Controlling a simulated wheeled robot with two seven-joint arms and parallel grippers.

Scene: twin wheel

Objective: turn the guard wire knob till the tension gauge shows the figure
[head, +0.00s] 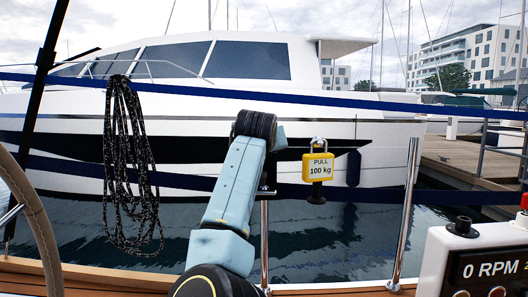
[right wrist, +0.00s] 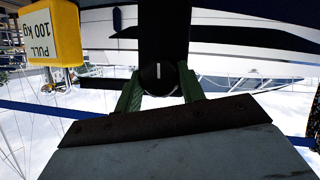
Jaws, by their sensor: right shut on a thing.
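In the right wrist view, a black round knob (right wrist: 158,74) with a short white mark sits between the two green fingers of my right gripper (right wrist: 159,86), which is shut on it. A yellow block (head: 320,171) labelled "PULL 100 kg" hangs to the right of my right arm in the head view. It also shows upside down in the right wrist view (right wrist: 52,35). My right arm hides the knob and the right fingers in the head view. No needle or other gauge reading can be made out. My left gripper is out of view.
A steel post (head: 406,215) stands right of the yellow block. A coiled rope (head: 125,170) hangs at left, beside a wheel rim (head: 35,222). A "0 RPM" panel (head: 485,268) is at lower right. Water and a white boat (head: 185,118) lie beyond.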

